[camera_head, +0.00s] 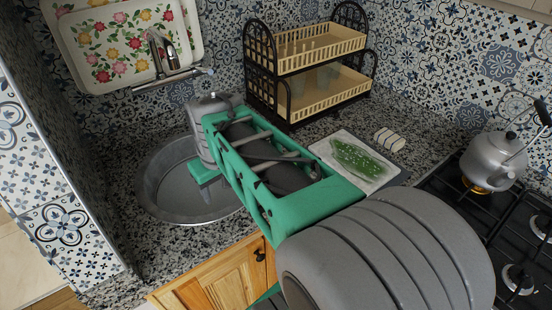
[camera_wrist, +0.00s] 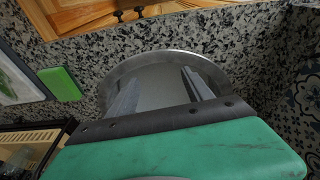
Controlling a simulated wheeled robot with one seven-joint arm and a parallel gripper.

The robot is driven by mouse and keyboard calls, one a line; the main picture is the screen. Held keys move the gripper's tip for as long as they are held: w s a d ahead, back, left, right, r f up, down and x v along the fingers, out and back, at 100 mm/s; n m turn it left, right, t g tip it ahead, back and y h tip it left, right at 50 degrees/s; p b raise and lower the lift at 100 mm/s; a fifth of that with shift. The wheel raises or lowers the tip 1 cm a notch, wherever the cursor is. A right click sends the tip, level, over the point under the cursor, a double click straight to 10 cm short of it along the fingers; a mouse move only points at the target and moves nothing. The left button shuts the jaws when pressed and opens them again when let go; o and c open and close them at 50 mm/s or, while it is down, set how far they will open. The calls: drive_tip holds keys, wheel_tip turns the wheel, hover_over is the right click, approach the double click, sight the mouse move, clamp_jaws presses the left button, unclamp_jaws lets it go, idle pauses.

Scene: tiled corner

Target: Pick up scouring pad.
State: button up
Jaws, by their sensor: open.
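A bright green block (camera_wrist: 60,84), which looks like the scouring pad, lies on the speckled counter at the left of the wrist view. It sits between the sink and a pale board. I cannot make it out in the head view, where my arm covers that stretch of counter. My gripper (camera_head: 206,172) is over the sink in the head view, open, with nothing seen in it. Its green and black part (camera_wrist: 180,145) fills the bottom of the wrist view, apart from the green block.
The round metal sink (camera_head: 157,188) lies below my gripper. A two-tier dish rack (camera_head: 318,88) stands at the back. A board (camera_head: 326,149) with green food lies right of my arm, near a pale striped item (camera_head: 389,139). A kettle (camera_head: 489,160) stands on the stove.

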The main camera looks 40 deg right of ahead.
drive_tip(key=shift+o, duration=1.4)
drive_tip(key=w+d+m+g+p, duration=0.1)
drive_tip(key=w+d+p, duration=0.1)
drive_tip(key=d, duration=1.3)
drive_tip(key=shift+w+d+r+g, duration=0.2)
drive_tip(key=shift+w+r+g, duration=0.2)
drive_tip(key=shift+r, duration=0.05)
drive_tip(key=shift+o, duration=0.8)
drive_tip(key=shift+g+y, duration=0.3)
drive_tip(key=d, duration=0.3)
drive_tip(key=s+d+f, duration=0.1)
drive_tip(key=d, duration=0.2)
drive_tip(key=d+p, duration=0.1)
drive_tip(key=d, duration=0.2)
drive_tip(key=shift+s+d+f, duration=0.15)
drive_tip(key=shift+s+f, duration=0.2)
drive_tip(key=shift+f, duration=0.05)
drive_tip(key=shift+s+d+f, duration=0.25)
drive_tip(key=shift+d+f, duration=0.1)
drive_tip(key=shift+d, duration=0.3)
wheel_tip(320, 180, down, 8)
drive_tip(key=shift+s+r+p, duration=0.1)
drive_tip(key=shift+r+p, duration=0.15)
drive_tip(key=shift+p, duration=0.75)
drive_tip(key=c, duration=1.4)
